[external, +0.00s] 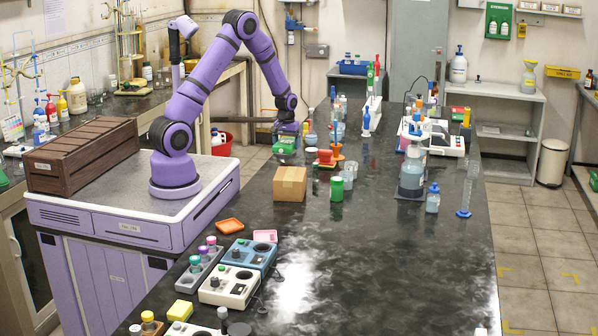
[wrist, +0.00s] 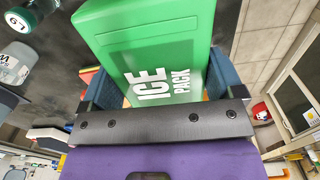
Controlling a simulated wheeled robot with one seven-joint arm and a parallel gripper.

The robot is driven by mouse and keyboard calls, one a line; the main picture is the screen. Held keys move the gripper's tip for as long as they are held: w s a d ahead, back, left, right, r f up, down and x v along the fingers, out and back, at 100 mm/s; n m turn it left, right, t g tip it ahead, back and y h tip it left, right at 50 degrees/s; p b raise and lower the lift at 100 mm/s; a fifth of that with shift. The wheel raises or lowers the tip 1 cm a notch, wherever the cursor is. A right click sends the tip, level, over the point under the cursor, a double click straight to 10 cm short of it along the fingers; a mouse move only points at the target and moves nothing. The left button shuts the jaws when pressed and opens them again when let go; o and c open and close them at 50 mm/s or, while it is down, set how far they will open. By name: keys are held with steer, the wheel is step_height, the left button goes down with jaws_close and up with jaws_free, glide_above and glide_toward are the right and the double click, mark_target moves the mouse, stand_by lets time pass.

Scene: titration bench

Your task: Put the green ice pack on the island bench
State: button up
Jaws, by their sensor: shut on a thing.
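The green ice pack (wrist: 150,28) fills the top middle of the wrist view, with "ICE PACK" in white letters on its face. My gripper (wrist: 160,85) is shut on it, one blue finger at each side. In the external view the ice pack (external: 287,144) hangs under my gripper (external: 287,136), by the left edge of the island bench and behind a cardboard box. The island bench (external: 400,255) has a dark, shiny top. I cannot tell whether the pack touches the bench.
The cardboard box (external: 290,184) stands in front of the ice pack. Orange holders and a green cylinder (external: 337,188) are to its right. A wash bottle (external: 411,172) and a small bottle (external: 432,198) stand farther right. The front right of the bench is clear.

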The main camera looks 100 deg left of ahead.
steer(key=r, duration=0.5)
steer(key=shift+w+d+r, duration=0.15)
steer(key=shift+w+r, duration=0.15)
steer(key=shift+w, duration=0.05)
steer(key=w+d+m, duration=0.2)
steer(key=w+d, duration=0.4)
steer(key=w, duration=0.4)
steer(key=w+d+m, duration=0.2)
steer(key=w+d, duration=0.4)
steer(key=w, duration=0.4)
steer(key=w+d+m, duration=0.3)
steer(key=w+d, duration=0.5)
steer(key=d, duration=0.5)
steer(key=w+d+m, duration=0.2)
steer(key=w+d, duration=0.6)
steer(key=d, duration=0.5)
steer(key=m, duration=0.9)
glide_above(299, 306)
steer(key=shift+f, duration=7.6)
